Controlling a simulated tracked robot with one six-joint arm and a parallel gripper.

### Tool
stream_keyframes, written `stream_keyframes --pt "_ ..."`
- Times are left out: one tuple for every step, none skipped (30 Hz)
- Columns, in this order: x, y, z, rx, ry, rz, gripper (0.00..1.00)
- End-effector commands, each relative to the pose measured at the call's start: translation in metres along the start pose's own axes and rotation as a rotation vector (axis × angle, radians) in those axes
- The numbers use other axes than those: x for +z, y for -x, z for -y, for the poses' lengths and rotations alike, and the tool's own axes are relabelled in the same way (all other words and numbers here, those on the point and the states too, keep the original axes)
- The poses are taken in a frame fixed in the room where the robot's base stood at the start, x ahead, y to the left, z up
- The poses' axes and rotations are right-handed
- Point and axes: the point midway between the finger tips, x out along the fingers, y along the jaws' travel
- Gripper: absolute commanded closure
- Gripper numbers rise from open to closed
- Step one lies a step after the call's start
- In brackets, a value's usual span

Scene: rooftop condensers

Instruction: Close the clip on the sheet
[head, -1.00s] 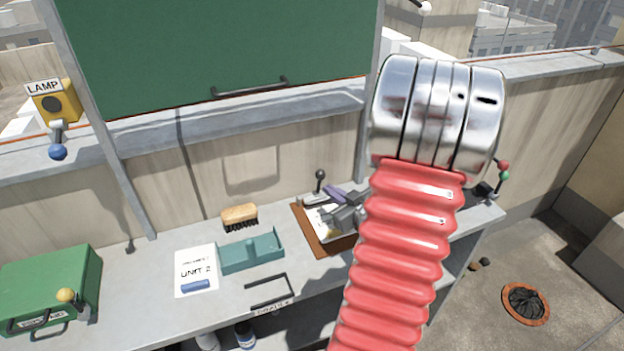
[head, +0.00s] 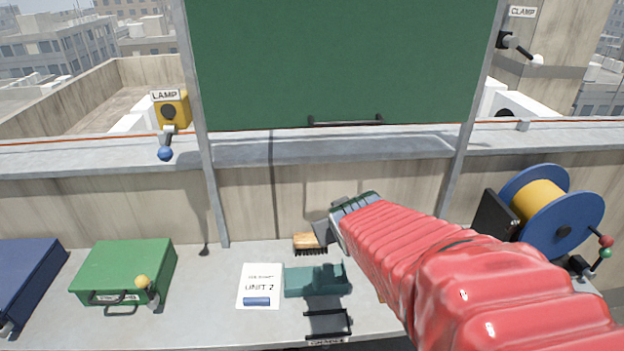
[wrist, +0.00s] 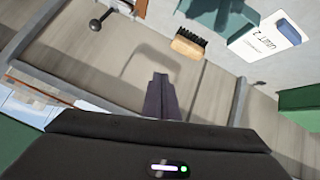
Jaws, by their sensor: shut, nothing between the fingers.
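The clip's lever with a dark ball knob (wrist: 95,24) shows at the top left of the wrist view, running to a grey base at the picture edge. In the head view my red-sleeved arm hides the clip and nearly all of the brown board; only a sliver of brown (head: 381,291) shows at the sleeve's edge. The board's sheet is hidden there. My gripper (head: 320,233) is over the back of the bench, close to the brush in the picture. In the wrist view its fingers (wrist: 159,88) are together and empty, apart from the lever.
A brush (head: 309,242), teal tray (head: 316,282) and UNIT 2 paper (head: 260,284) lie on the bench. A green case (head: 123,272) and blue case (head: 25,280) stand left. A cable reel (head: 545,210) stands right. A green board (head: 335,60) hangs behind.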

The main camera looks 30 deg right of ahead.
Motion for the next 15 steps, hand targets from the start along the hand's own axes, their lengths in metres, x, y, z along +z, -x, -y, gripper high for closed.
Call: stream_keyframes --pt "-0.002 0.014 0.015 -0.022 0.001 0.01 1.0" --pt "0.0 0.021 0.023 -0.036 -0.002 0.023 1.0" --pt "0.002 0.031 0.034 -0.055 -0.004 0.04 1.0" --pt "0.005 0.039 0.042 -0.071 -0.004 0.053 1.0" --pt "0.007 0.047 0.05 -0.087 -0.006 0.067 1.0" --pt "0.011 0.058 0.061 -0.11 -0.006 0.085 1.0" --pt "0.014 0.066 0.069 -0.129 -0.004 0.099 1.0" --pt "0.018 0.075 0.077 -0.148 -0.003 0.113 1.0" --pt "0.023 0.087 0.088 -0.175 0.0 0.133 1.0" --pt "0.027 0.096 0.096 -0.196 0.002 0.147 1.0" --pt "0.032 0.105 0.104 -0.218 0.005 0.162 1.0" --pt "0.038 0.117 0.114 -0.246 0.011 0.182 1.0" --pt "0.043 0.125 0.12 -0.267 0.015 0.196 1.0" --pt "0.047 0.133 0.127 -0.286 0.019 0.21 1.0" --pt "0.053 0.143 0.134 -0.31 0.026 0.226 1.0"
